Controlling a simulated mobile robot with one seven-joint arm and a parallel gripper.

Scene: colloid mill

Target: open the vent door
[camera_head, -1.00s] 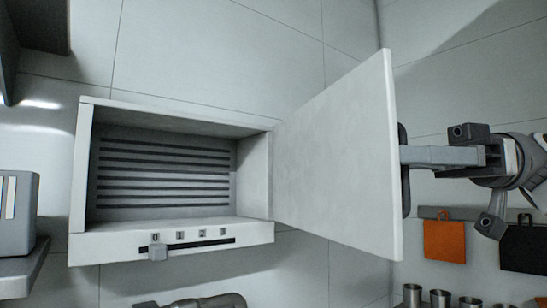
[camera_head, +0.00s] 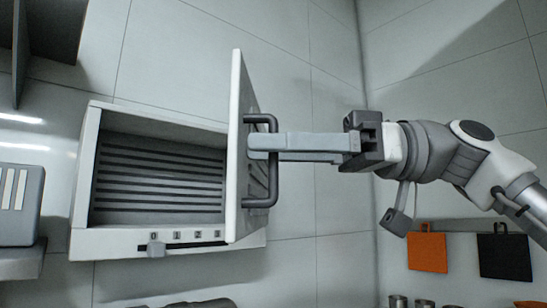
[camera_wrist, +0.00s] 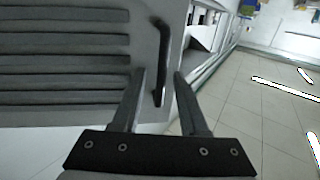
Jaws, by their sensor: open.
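The vent door (camera_head: 236,150) stands swung out from the vent box, seen nearly edge-on, and part of its slatted outer face (camera_wrist: 60,60) fills the left of the wrist view. Its dark bar handle (camera_head: 273,185) faces right and also shows in the wrist view (camera_wrist: 163,40). My gripper (camera_head: 256,148) reaches in from the right with its fingers at the handle. In the wrist view my gripper (camera_wrist: 159,73) is open, with the lower end of the handle between its fingertips. I cannot tell whether a finger touches the bar.
The vent box (camera_head: 170,243) is on the wall, its slatted inside visible, with a slider (camera_head: 156,249) on its lower front. A grey unit (camera_head: 18,205) sits on a shelf at left. Orange (camera_head: 427,252) and black (camera_head: 504,256) items hang at lower right, above metal cups.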

